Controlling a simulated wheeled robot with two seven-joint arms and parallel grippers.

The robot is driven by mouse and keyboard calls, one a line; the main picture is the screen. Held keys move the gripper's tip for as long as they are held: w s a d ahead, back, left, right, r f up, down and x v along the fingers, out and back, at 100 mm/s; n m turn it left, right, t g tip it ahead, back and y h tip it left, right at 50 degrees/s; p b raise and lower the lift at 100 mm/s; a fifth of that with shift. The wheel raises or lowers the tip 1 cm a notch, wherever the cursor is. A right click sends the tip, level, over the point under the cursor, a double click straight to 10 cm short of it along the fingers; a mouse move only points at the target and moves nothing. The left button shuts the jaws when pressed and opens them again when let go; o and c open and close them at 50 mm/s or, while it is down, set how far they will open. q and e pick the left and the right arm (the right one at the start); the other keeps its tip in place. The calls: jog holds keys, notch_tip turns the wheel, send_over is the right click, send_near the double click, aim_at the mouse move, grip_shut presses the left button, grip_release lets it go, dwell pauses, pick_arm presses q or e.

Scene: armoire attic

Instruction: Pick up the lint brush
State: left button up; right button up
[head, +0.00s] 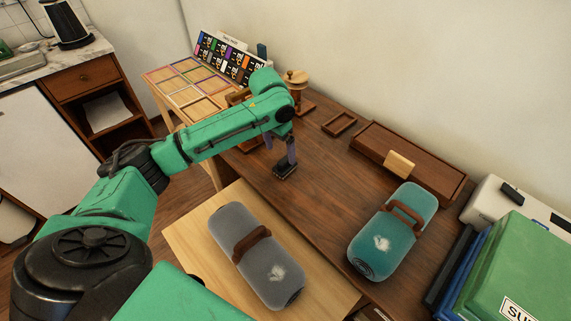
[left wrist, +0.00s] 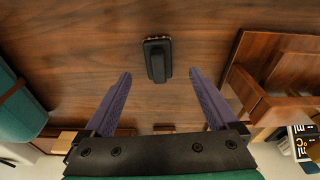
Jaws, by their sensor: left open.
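A small black brush-like object with a raised grip, apparently the lint brush, lies on the dark wooden tabletop (head: 325,200). The lint brush (head: 285,173) is just below my left gripper (head: 280,153) in the head view. In the left wrist view, the lint brush (left wrist: 157,62) lies between and slightly beyond the purple fingertips of my left gripper (left wrist: 160,73). The fingers are spread, empty, and apparently above the table. My right gripper is not in view.
A teal roll bag (head: 393,232) and a grey one (head: 256,255) lie to the front. A flat wooden box (head: 430,172), a small wooden tray (head: 339,123) and a wooden stand (head: 297,92) are at the back. A green case (head: 525,260) is at right.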

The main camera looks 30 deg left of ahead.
aim_at(284, 159)
pick_arm(q)
jog(key=f, duration=0.2)
jog(key=w+f, duration=0.1)
jog(key=f, duration=0.4)
jog(key=shift+w+d, duration=0.35)
jog(key=shift+r, duration=0.1)
grip_shut()
notch_tip(284, 159, up, 20)
jog(key=shift+p, duration=0.35)
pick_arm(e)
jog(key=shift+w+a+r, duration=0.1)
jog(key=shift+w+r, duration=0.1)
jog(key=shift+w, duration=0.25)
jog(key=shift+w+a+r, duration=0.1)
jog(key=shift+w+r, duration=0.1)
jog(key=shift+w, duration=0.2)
